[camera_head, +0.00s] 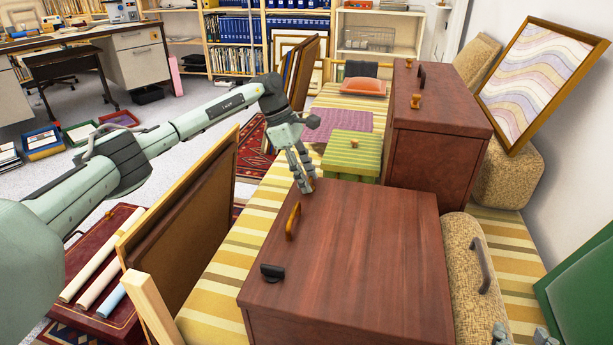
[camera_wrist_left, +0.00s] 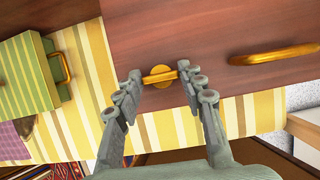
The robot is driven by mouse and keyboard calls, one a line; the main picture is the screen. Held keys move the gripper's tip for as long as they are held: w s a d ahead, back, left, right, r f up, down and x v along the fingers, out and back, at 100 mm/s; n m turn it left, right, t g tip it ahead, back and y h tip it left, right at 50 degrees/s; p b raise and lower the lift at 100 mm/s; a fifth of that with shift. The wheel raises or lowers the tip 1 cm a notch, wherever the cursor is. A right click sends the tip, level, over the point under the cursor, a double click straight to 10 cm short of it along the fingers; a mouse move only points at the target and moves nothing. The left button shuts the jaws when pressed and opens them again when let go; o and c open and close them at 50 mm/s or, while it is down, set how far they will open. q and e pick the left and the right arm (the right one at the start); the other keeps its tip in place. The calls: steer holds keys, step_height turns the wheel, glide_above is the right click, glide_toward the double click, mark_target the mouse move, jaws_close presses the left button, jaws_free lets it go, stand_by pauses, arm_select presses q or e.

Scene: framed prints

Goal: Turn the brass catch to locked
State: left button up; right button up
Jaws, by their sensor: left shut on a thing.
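The brass catch (camera_wrist_left: 163,75) is a round brass plate with a short bar across it, near the edge of the reddish-brown wooden box (camera_head: 355,235). In the wrist view my left gripper (camera_wrist_left: 160,77) has one fingertip at each end of the bar and is shut on it. The bar lies nearly level in that view, slightly tilted. In the head view my left gripper (camera_head: 306,186) points down at the box's far left corner and hides the catch. Two grey fingertips of my right gripper (camera_head: 522,337) show apart at the bottom right edge, with nothing seen between them.
A brass handle (camera_head: 293,221) and a black handle (camera_head: 272,272) stand on the box top. A green striped box (camera_head: 352,155) and another brown box (camera_head: 438,140) stand beyond. A framed picture (camera_head: 190,205) leans at left, and a woven tan case (camera_head: 470,285) is at right.

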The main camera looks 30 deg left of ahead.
arm_select(q)
steer(key=o, duration=1.2)
steer(key=shift+c, duration=0.2)
steer(key=v, duration=1.2)
